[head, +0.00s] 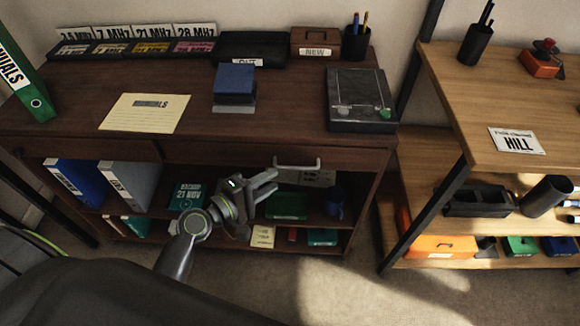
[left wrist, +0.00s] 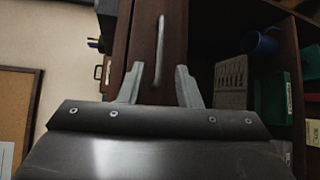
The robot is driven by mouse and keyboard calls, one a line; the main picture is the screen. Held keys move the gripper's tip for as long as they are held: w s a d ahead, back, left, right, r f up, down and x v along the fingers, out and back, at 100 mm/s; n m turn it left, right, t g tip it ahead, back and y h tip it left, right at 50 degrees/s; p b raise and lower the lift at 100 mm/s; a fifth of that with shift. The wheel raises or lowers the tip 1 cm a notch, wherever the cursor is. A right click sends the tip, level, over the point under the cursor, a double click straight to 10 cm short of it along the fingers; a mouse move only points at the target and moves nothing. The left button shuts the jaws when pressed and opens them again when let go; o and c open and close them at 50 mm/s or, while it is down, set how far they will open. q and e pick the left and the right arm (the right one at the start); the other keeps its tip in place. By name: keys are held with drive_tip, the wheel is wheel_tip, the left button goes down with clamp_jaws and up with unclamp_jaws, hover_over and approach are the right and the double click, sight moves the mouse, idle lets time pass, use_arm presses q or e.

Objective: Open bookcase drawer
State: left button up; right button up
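The dark brown bookcase (head: 60,110) stands at the left and centre of the head view. Its right drawer (head: 230,153) looks closed and has a pale metal bar handle (head: 297,163). My left gripper (head: 271,183) is open, just left of and below the handle, in front of the bookcase. In the left wrist view, the handle (left wrist: 160,45) lies ahead of and between the two spread fingers of my left gripper (left wrist: 160,72). The fingers look apart from it, with nothing held. My right gripper is not in view.
The bookcase top carries a blue-topped box (head: 235,80), a yellow notepad (head: 145,113) and a dark case (head: 359,98). Binders (head: 130,182) and small boxes fill the open shelves below. A wooden shelf unit (head: 450,95) stands to the right. The carpet (head: 320,280) in front is clear.

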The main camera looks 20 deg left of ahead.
use_arm(q)
drive_tip(key=x, duration=0.7)
drive_tip(key=shift+w, duration=0.1)
clamp_jaws()
